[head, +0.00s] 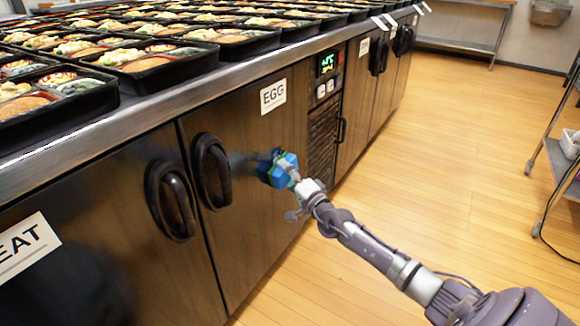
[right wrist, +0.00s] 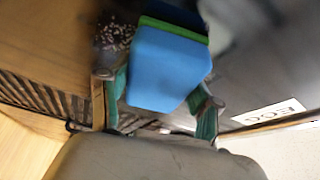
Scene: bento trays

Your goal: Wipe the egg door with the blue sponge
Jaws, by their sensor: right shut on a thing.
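The egg door (head: 262,185) is a dark metal cabinet door with a white EGG label (head: 273,96) and a black handle (head: 212,172) on its left. My right gripper (head: 279,168) is shut on the blue sponge (head: 285,163), in front of the door to the right of the handle. In the right wrist view the blue sponge (right wrist: 168,68), with a green layer behind it, sits between the fingers. The sponge is at or very near the door surface; contact cannot be told. A speckled dark patch (right wrist: 117,38) shows beside it. My left gripper is not in view.
Several bento trays (head: 153,58) cover the counter above, with its metal edge (head: 130,115) overhanging the doors. The meat door's handle (head: 170,200) sticks out at left. A control panel (head: 326,75) is to the right. The wooden floor (head: 440,150) is clear up to a metal cart (head: 553,155).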

